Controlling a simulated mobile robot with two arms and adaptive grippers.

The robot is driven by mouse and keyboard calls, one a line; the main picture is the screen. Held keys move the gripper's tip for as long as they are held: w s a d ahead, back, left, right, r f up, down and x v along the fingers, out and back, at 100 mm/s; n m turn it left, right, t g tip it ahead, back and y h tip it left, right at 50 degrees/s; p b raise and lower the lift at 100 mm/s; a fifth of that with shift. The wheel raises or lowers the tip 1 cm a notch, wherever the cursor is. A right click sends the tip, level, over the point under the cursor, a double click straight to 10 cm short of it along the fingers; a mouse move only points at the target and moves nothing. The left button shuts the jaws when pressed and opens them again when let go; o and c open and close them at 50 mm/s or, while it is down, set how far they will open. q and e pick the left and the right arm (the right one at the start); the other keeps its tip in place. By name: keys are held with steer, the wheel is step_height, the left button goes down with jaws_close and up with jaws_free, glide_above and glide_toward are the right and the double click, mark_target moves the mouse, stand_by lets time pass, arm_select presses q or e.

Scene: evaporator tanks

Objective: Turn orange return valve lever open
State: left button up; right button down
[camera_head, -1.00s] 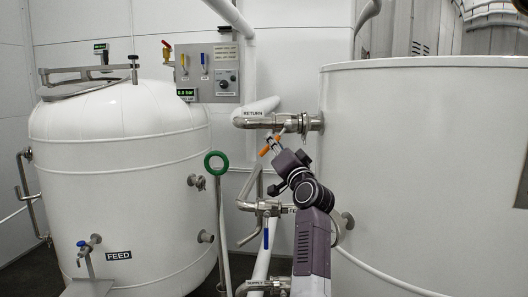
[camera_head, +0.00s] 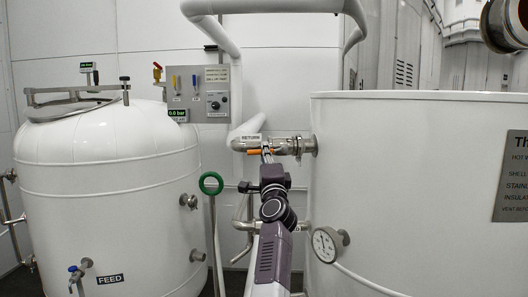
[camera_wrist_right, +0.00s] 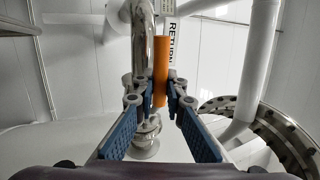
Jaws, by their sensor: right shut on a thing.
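The orange return valve lever (camera_head: 256,151) lies roughly level just under the steel return pipe (camera_head: 284,146), which carries a RETURN label (camera_head: 251,139) and runs into the large white tank (camera_head: 410,190). My right gripper (camera_head: 267,157) is at the lever from below, shut on it. In the right wrist view the orange lever (camera_wrist_right: 161,55) stands upright in the picture, its near end between the blue-padded fingers of the right gripper (camera_wrist_right: 160,92). The valve body is partly hidden by the gripper in the head view. My left gripper is out of view.
A white feed tank (camera_head: 110,190) stands on the left, with a green ring handle (camera_head: 211,183) beside it. A control panel (camera_head: 203,95) is on the back wall. A round gauge (camera_head: 325,245) sits at the large tank's side, right of my arm.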

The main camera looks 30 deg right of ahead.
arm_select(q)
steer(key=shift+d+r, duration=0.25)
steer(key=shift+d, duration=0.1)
arm_select(e)
steer(key=shift+r+m, duration=0.3)
steer(key=shift+r, duration=0.05)
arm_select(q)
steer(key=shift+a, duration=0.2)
arm_select(e)
steer(key=c, duration=2)
jaws_free()
steer(key=shift+f, duration=0.1)
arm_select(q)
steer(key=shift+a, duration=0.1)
arm_select(e)
steer(key=shift+o, duration=0.2)
steer(key=shift+f, duration=0.1)
steer(key=v, duration=0.7)
steer(key=shift+s+a, duration=0.15)
steer(key=shift+a, duration=0.05)
